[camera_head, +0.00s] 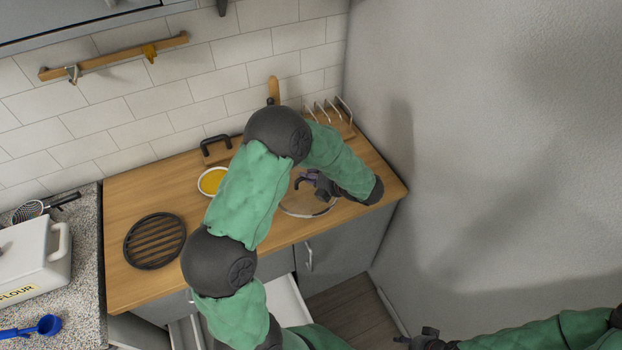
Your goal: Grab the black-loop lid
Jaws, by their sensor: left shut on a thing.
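My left gripper (305,181) reaches in from the right end of its bent arm, over the right part of the wooden counter. It is shut at the top of a round, clear, glass-like lid (300,208). The lid's knob or loop is mostly hidden by the fingers. Whether the lid touches the counter is hard to tell. A separate black loop handle (216,142) shows at the back of the counter, left of my arm; what it belongs to is partly hidden. My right gripper (426,338) is low at the bottom right, away from the counter, small and dark.
A white bowl with yellow contents (211,181) sits left of my arm. A black round grate (154,241) lies on the wooden counter (125,200). A wooden rack with metal wires (335,117) stands at the back right corner, near the grey wall (480,130). A flour canister (35,260) stands left.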

